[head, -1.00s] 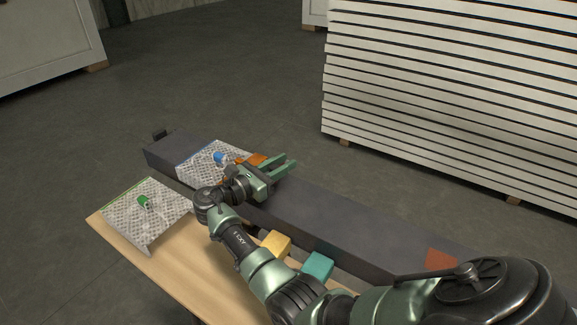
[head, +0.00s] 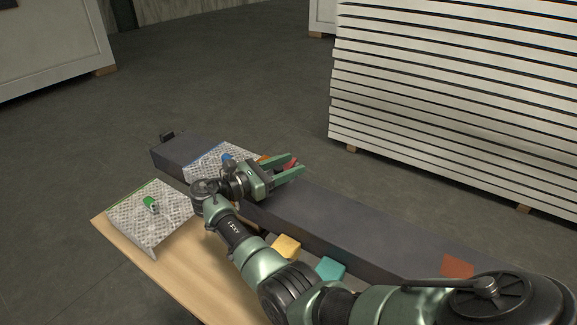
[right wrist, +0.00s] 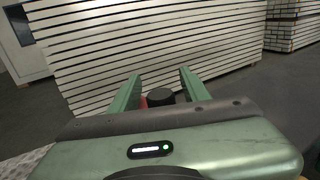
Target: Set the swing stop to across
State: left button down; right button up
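My right gripper (head: 297,164) is over the far part of a long dark beam, with its two green fingers apart. A small red piece (head: 291,162) shows between the fingers in the head view. It looks like the swing stop, but most of it is hidden by the gripper. In the right wrist view, a black round knob (right wrist: 160,96) and a bit of red show between the open fingers (right wrist: 158,85). I cannot tell whether the fingers touch them, or which way the stop points. An orange patch (head: 264,158) shows just left of the gripper. My left gripper is not in view.
The dark beam (head: 350,219) runs beside a wooden board (head: 185,272). A perforated plate with a blue piece (head: 227,158) lies on the beam. Another plate (head: 135,220) carries a green piece (head: 151,204). Yellow (head: 286,247) and teal (head: 331,268) blocks are near my arm. Stacked white panels (head: 450,110) stand behind.

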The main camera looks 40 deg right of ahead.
aim_at(274, 171)
jog(key=a, duration=0.2)
jog(key=a+b, duration=0.1)
jog(key=a, duration=0.3)
jog(key=shift+w+a+f+b, duration=0.1)
jog(key=shift+w+a+b, duration=0.15)
jog(key=shift+a+b, duration=0.1)
jog(key=shift+a, duration=0.55)
